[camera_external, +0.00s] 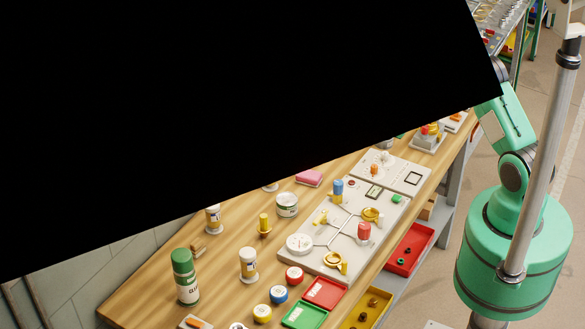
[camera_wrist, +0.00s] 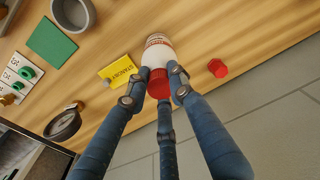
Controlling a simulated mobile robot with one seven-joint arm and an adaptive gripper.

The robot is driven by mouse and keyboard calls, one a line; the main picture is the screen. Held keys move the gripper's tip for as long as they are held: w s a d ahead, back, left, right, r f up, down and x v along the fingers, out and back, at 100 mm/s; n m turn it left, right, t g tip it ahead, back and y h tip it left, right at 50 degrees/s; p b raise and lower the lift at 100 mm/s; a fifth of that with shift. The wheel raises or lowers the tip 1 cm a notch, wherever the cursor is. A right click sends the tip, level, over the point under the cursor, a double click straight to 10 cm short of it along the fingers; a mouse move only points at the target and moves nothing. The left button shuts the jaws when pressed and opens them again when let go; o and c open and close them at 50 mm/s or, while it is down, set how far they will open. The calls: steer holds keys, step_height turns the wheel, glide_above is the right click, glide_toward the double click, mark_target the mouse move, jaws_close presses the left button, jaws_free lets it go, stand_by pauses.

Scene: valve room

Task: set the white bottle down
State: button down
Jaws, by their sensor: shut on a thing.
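The white bottle (camera_wrist: 157,48) has a red cap (camera_wrist: 158,82) and shows at the top middle of the wrist view. My gripper (camera_wrist: 157,86) is shut on it, with dark blue fingers around the capped end. The bottle is over the wooden table (camera_wrist: 215,30). I cannot tell whether its base touches the wood. In the external view a large black area hides my gripper, and I cannot pick out the held bottle there.
A yellow STANDBY sign (camera_wrist: 118,70) lies left of the bottle, and a red knob-like piece (camera_wrist: 217,68) is to its right. A green square (camera_wrist: 52,40) and a grey round cup (camera_wrist: 73,12) are farther left.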

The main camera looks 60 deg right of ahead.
steer(key=c, duration=1.5)
jaws_free()
steer(key=shift+r, duration=0.1)
steer(key=r, duration=0.4)
steer(key=r+b, duration=0.1)
steer(key=r, duration=0.3)
steer(key=r+b, duration=0.1)
steer(key=r, duration=0.3)
steer(key=shift+s, duration=0.4)
steer(key=shift+f, duration=0.1)
